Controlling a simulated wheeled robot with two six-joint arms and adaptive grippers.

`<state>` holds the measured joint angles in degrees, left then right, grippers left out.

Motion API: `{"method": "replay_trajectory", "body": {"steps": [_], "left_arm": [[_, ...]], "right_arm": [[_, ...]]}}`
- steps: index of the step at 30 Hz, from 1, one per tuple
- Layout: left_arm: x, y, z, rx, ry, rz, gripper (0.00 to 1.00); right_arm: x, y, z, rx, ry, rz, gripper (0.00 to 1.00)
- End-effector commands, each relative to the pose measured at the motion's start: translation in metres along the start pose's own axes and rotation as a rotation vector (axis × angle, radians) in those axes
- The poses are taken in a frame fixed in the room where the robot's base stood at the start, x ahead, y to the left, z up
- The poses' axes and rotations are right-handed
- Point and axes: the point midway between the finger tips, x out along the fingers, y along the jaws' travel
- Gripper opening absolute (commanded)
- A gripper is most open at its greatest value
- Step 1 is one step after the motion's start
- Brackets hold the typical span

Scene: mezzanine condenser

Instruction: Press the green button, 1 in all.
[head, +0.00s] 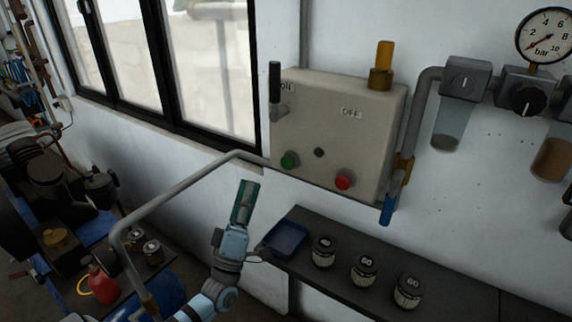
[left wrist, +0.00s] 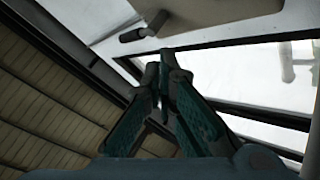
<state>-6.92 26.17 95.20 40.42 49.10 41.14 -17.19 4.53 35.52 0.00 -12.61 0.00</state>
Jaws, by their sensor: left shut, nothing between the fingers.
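The green button (head: 290,160) sits at the lower left of a beige control box (head: 335,125) on the white wall. My left gripper (head: 247,186) is below and to the left of the green button, apart from it in the picture, with its fingers pointing up. Its fingers are shut and empty. In the left wrist view the closed fingertips (left wrist: 165,62) point up toward a window frame; the button cannot be made out there. My right gripper is not in view.
A red button (head: 344,182), a lever (head: 275,88) and a yellow-handled fitting (head: 382,65) are on the box. A grey pipe (head: 180,185) bends past its left side. Below, a dark shelf (head: 335,270) holds a blue tray (head: 286,240) and several jars (head: 364,270).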

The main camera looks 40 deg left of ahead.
Motion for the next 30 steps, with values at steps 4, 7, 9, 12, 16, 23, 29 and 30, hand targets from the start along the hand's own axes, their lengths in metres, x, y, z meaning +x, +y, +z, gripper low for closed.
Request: {"method": "replay_trajectory", "body": {"steps": [4, 7, 9, 12, 16, 23, 29, 30], "left_arm": [[0.0, 0.0, 0.001, 0.002, -0.002, -0.001, 0.0], [0.001, -0.002, 0.002, 0.002, -0.002, -0.001, 0.0], [0.003, -0.005, 0.005, 0.002, -0.003, -0.001, 0.0], [0.009, -0.011, 0.01, 0.003, -0.003, -0.001, 0.0], [0.021, -0.021, 0.02, 0.003, -0.002, 0.0, 0.0], [0.043, -0.038, 0.037, 0.002, -0.002, -0.001, 0.0], [0.057, -0.045, 0.045, 0.003, -0.003, -0.001, 0.0], [0.058, -0.046, 0.045, 0.003, -0.003, -0.001, 0.0]], "right_arm": [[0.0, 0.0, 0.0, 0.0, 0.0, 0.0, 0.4], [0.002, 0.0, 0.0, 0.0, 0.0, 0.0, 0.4], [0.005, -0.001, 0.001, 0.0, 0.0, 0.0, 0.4], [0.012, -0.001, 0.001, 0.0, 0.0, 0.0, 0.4], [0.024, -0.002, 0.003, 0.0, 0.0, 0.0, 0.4], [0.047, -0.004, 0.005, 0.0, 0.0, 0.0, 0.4], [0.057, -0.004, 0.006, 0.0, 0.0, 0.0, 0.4], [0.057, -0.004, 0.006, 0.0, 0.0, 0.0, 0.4]]}}
